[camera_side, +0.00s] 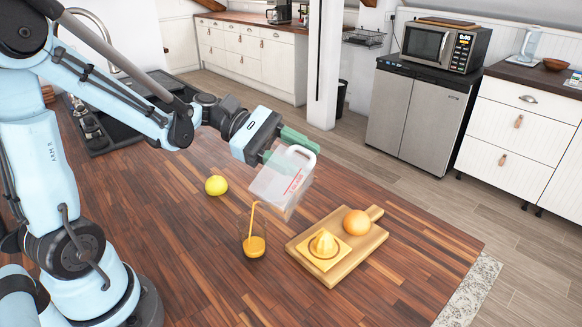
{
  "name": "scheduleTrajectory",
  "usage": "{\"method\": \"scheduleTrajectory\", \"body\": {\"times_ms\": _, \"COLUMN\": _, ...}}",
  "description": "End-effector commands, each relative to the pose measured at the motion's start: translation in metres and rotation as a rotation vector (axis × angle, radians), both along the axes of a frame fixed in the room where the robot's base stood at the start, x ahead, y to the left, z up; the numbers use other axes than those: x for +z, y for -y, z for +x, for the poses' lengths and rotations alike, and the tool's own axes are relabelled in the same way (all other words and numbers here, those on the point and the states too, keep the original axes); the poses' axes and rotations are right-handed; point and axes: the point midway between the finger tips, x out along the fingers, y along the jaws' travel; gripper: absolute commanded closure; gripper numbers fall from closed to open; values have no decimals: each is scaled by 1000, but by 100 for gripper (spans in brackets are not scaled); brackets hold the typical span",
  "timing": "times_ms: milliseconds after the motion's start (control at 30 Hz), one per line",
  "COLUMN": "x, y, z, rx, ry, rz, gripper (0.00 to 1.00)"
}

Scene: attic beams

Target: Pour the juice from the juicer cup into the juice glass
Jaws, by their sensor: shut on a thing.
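My gripper (284,148) is shut on the juicer cup (277,188), a clear cup with a white handle and red markings. The cup is held above the table, tilted down toward the left. An orange stream of juice (253,216) runs from the cup's lower left side down into the juice glass (240,229). The glass stands upright on the wooden table, below and left of the cup. Orange juice (254,246) fills its lower part. The juice left inside the cup is hard to make out.
A cutting board (345,268) right of the glass bears a yellow juicer top (323,243) and an orange (357,222). A yellow-green fruit (216,185) lies behind the glass. A dark sink (110,135) is at the back left. The front of the wooden table (215,285) is clear.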

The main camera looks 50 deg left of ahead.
Motion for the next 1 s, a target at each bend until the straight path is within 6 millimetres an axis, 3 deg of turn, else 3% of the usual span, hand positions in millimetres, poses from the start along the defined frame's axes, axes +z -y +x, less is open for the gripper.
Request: {"method": "scheduleTrajectory", "body": {"times_ms": 1000, "x": 10, "y": -28, "z": -9, "rx": 2, "ry": 97, "rz": -253, "gripper": 100}}
